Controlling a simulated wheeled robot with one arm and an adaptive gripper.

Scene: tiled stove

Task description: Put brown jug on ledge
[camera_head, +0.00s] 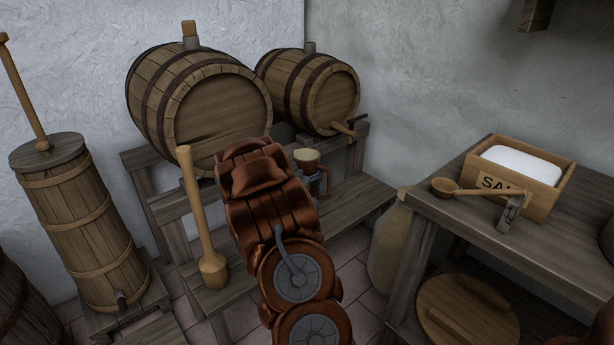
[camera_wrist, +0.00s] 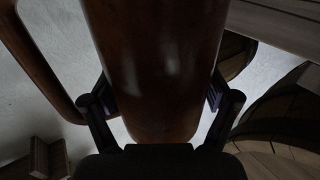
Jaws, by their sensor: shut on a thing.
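The brown jug (camera_wrist: 155,60) fills the middle of the wrist view, with its curved handle (camera_wrist: 30,75) on the left. My gripper (camera_wrist: 160,90) is shut on it, one finger on each side of the body. In the head view the jug (camera_head: 309,167) shows in part behind my arm, with a pale round top and its handle to the right. It is in front of the barrels, above or near a low wooden ledge (camera_head: 358,205); I cannot tell whether it touches it.
Two barrels (camera_head: 220,115) (camera_head: 330,100) lie on a wooden rack. A wooden mallet (camera_head: 190,195) stands left of my arm, and a tall churn (camera_head: 82,220) farther left.

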